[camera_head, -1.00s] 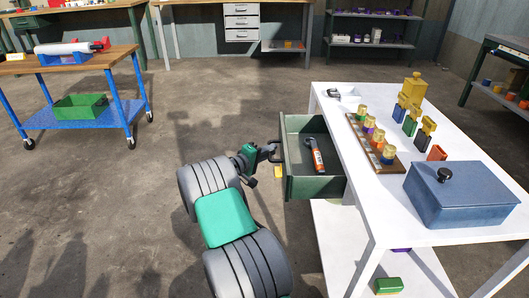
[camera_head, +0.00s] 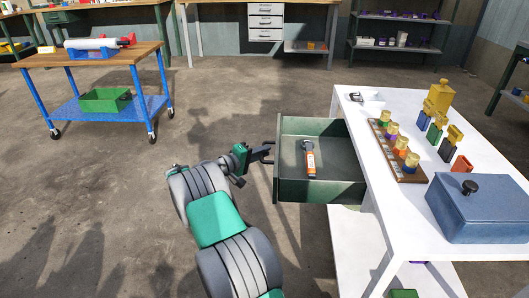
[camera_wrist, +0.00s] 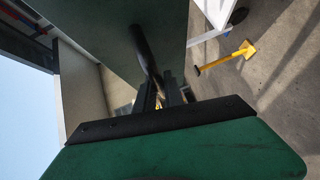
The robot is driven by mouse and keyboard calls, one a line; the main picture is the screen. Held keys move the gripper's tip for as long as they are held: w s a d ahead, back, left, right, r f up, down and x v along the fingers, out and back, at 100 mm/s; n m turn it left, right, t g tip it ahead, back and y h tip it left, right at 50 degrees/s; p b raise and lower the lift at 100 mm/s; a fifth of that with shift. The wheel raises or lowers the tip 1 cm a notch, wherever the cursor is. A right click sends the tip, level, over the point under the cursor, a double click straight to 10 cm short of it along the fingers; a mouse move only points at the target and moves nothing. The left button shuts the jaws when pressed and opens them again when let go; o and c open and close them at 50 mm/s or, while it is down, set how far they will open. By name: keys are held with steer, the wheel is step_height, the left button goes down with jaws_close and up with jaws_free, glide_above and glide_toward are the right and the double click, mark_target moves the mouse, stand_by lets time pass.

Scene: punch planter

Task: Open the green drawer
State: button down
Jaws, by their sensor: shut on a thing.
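The green drawer (camera_head: 322,191) stands well out from the left side of the white table, open at the top. An orange and black tool (camera_head: 309,160) lies inside it. My gripper (camera_head: 264,153) is at the drawer's outer left face, shut on its dark bar handle (camera_head: 274,168). In the wrist view, the dark handle (camera_wrist: 144,50) runs down from the green drawer face (camera_wrist: 95,30) to between my gripper's fingers (camera_wrist: 160,94). The exact contact is partly hidden there.
The white table (camera_head: 400,200) carries a blue lidded box (camera_head: 480,212), a wooden rack (camera_head: 385,150) and several small coloured pieces. A yellow hammer-like thing (camera_wrist: 225,58) lies on the floor. A blue-legged cart (camera_head: 90,60) stands far left. Floor left of the drawer is clear.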

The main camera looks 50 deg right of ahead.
steer(key=c, duration=1.5)
jaws_free()
steer(key=shift+o, duration=0.2)
steer(key=a+r+p, duration=0.1)
steer(key=a+p, duration=0.1)
steer(key=a, duration=0.5)
steer(key=shift+w+a, duration=0.35)
steer(key=shift+w, duration=0.05)
steer(key=shift+r, duration=0.15)
